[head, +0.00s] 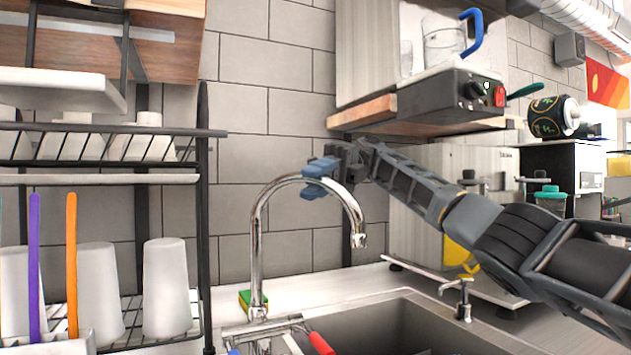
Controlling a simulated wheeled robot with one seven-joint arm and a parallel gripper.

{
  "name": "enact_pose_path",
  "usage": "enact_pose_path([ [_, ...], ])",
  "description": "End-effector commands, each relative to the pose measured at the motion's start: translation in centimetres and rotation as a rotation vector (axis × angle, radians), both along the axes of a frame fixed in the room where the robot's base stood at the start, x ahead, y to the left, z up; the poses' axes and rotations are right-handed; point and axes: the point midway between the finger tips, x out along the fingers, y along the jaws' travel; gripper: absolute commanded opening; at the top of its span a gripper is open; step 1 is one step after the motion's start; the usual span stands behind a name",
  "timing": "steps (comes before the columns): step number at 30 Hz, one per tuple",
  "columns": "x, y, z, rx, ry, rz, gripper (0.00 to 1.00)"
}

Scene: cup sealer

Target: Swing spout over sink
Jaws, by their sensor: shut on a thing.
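The chrome faucet spout (262,215) rises from the back rim of the sink and arches to the right, its outlet hanging over the steel basin. The sink (400,325) is partly cut off at the bottom of the head view. My gripper (321,175) reaches in from the right, its blue-padded fingers shut around the top of the spout's arch. The fingers hide a short piece of the pipe. The faucet base (258,312) has handles with red and blue ends in front of it.
A black dish rack (205,200) with white cups (167,290) stands close on the left. A shelf with a grey appliance (450,98) hangs above my arm.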

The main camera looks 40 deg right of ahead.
Motion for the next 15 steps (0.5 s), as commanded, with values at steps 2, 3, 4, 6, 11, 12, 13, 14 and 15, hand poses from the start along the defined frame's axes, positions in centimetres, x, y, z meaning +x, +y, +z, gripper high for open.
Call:
enact_pose_path([
  [2,0.05,0.08,-0.15,-0.002,0.002,0.0,0.35],
  [3,0.05,0.09,-0.13,-0.002,0.002,0.0,0.39],
  [4,0.05,0.08,-0.12,-0.002,0.002,0.0,0.41],
  [6,0.03,0.07,-0.09,0.0,0.001,0.0,0.48],
  [11,0.02,0.05,-0.04,0.0,0.0,0.0,0.48],
  [12,0.01,0.05,-0.04,0.0,0.0,0.0,0.48],
  [13,0.01,0.05,-0.04,0.0,0.0,0.0,0.48],
  [14,0.01,0.04,-0.02,0.0,0.0,0.0,0.48],
  [15,0.01,0.04,-0.02,0.0,0.0,0.0,0.48],
])
